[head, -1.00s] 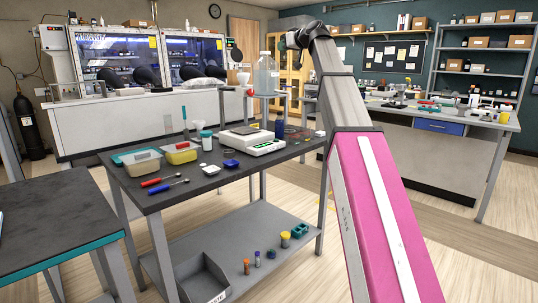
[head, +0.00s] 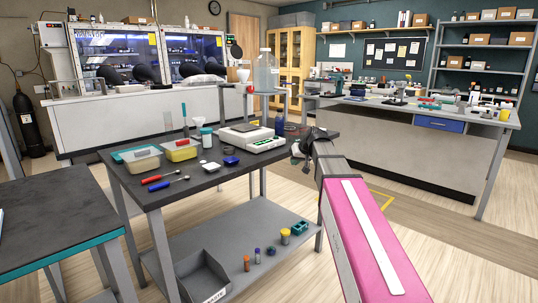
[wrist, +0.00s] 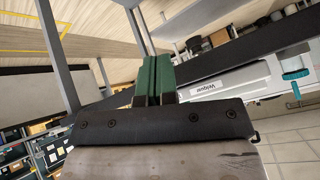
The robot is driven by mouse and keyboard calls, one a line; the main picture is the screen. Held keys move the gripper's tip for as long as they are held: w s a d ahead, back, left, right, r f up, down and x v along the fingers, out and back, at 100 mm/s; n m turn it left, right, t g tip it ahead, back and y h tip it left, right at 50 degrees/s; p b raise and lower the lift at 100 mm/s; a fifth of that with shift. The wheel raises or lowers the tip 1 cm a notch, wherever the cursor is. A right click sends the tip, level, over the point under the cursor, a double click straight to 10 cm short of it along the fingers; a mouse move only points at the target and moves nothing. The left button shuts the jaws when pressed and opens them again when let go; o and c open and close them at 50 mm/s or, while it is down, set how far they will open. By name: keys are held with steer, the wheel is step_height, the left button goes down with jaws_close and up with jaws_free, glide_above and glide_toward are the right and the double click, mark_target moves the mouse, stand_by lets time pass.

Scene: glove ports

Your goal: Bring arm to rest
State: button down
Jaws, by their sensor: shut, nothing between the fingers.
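My arm, with its pink upper part, reaches in from the lower right of the head view. Its end, my gripper (head: 297,152), is low beside the right end of the dark-topped workbench (head: 215,182). I cannot tell from the head view whether it touches the bench. In the wrist view the two green fingers of my gripper (wrist: 153,80) are together, with nothing between them.
The bench holds a white scale (head: 252,138), a yellow tub (head: 180,150) and tools. A grey bin (head: 204,277) stands on its lower shelf. A dark table (head: 58,217) is at left. Wood floor is open at right. A white lab counter (head: 410,140) stands behind.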

steer(key=s+d+f+m+g+h, duration=0.1)
steer(key=s+d+f+g+h, duration=0.1)
steer(key=s+f, duration=1.2)
steer(key=s+d+f+m+g+h, duration=0.2)
steer(key=s+d+f+g+h, duration=0.1)
steer(key=s+f, duration=1.1)
step_height(320, 180, down, 4)
steer(key=d+g, duration=0.1)
steer(key=d, duration=0.1)
steer(key=shift+s+d+r, duration=0.25)
steer(key=shift+s+d, duration=0.05)
steer(key=shift+d, duration=0.05)
